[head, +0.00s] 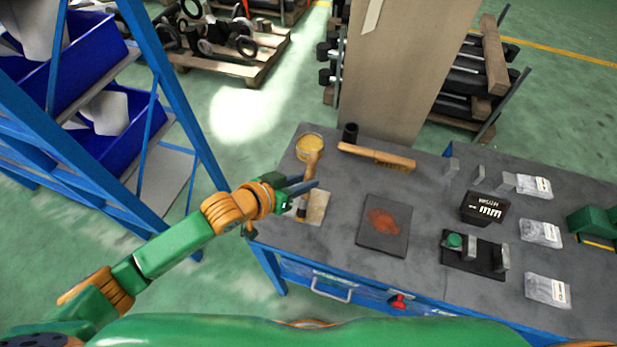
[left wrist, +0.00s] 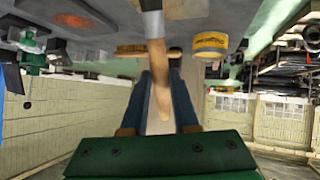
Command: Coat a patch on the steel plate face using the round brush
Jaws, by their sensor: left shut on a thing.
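My left gripper (head: 304,188) is shut on the round brush, above the left end of the bench. The brush's wooden handle (head: 312,163) points up and its dark lower end (head: 301,208) points down over a tan sheet. In the left wrist view, the handle (left wrist: 157,60) passes between my two fingers (left wrist: 158,100); the bristles are out of frame. The steel plate (head: 398,245), dark with a rust-red patch, lies flat to the right of the brush. A tin of yellow contents (head: 310,147) stands behind the gripper.
The tan sheet (head: 319,206) lies under the brush. A wooden bar (head: 378,156) and a black cylinder (head: 350,132) are at the back. A black box (head: 484,208), metal blocks and clear bags (head: 541,233) occupy the right. A blue rack (head: 177,90) stands left of the bench.

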